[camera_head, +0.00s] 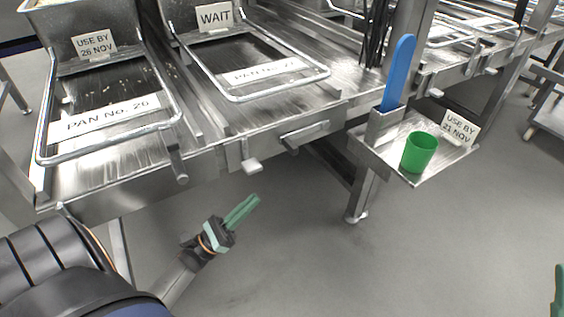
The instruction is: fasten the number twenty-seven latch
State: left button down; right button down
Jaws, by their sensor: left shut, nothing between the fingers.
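Pan No. 27 (236,88) lies in the bench with a wire frame around it; the last digit of its label (266,70) is hard to read. On the bench front below it are a flat metal lever (305,134) and a small bracket with a pale tab (251,165). No number shows on either, so I cannot tell which is the latch or whether it is fastened. My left gripper (255,199) has its green fingers together and empty, in front of and below the bench edge, apart from the lever. A green fingertip of my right gripper (558,290) shows at the right edge.
Pan No. 26 (100,92) sits at the left, with another tab (179,175) below it. A side shelf (440,160) holds a green cup (419,152), a date card (459,128) and a blue paddle (398,72) in a holder. The floor before the bench is clear.

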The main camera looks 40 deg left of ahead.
pick_arm(q)
jog(key=s+r+x, duration=0.1)
jog(key=r+x, duration=0.1)
jog(key=x, duration=1)
jog(key=shift+a+r, duration=0.15)
jog(key=shift+r, duration=0.15)
jog(key=shift+s+p, duration=0.1)
jog(key=shift+p, duration=0.2)
jog(key=r+g+p, duration=0.1)
jog(key=r+p, duration=0.1)
jog(key=p, duration=0.2)
jog(key=shift+s+y+p, duration=0.15)
jog(key=shift+y+p, duration=0.15)
jog(key=shift+a+f, duration=0.1)
